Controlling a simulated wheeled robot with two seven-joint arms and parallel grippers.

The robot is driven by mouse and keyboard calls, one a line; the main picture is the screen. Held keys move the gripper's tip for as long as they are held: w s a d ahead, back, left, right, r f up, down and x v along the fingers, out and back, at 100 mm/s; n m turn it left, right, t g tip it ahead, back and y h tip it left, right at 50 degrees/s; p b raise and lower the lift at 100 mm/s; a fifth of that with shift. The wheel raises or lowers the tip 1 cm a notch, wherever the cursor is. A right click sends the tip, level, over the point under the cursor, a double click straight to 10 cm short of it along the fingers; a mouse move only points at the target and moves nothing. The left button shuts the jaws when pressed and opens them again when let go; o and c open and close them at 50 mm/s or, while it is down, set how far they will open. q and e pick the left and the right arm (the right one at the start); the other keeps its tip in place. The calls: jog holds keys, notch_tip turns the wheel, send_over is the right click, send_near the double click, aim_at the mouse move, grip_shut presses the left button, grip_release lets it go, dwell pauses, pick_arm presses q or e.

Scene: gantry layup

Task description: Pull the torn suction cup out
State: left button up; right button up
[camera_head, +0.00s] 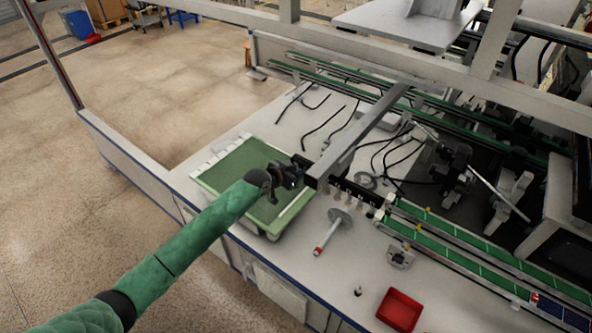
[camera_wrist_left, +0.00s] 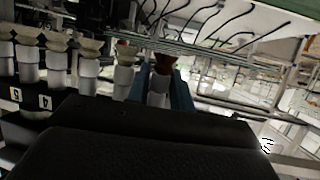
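A row of suction cups on white stems shows in the left wrist view. Most cups, such as the tan cup (camera_wrist_left: 91,46), are pale. One dark reddish-brown suction cup (camera_wrist_left: 165,63) differs in colour; a tear cannot be made out. My left gripper (camera_wrist_left: 160,92) has a blue finger on either side of this cup's white stem (camera_wrist_left: 158,86). Whether the fingers touch the stem is unclear. In the head view my left gripper (camera_head: 287,178) is at the end of the dark gantry bar (camera_head: 318,176), above the green tray. My right gripper is out of view.
The green tray (camera_head: 203,179) lies on the white table below my left arm. A grey disc with a red-tipped rod (camera_head: 328,234), a small metal block (camera_head: 399,256) and a red bin (camera_head: 399,310) are to the right. Green conveyor rails (camera_head: 455,252) run along the right side.

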pick_arm(q)
grip_shut()
jog(key=shift+c, duration=2.1)
grip_release()
grip_shut()
jog(key=shift+f, duration=0.15)
jog(key=shift+f+b, duration=1.5)
jog(key=shift+f, duration=0.15)
jog(key=shift+f+b, duration=1.2)
jog(key=shift+f, duration=0.3)
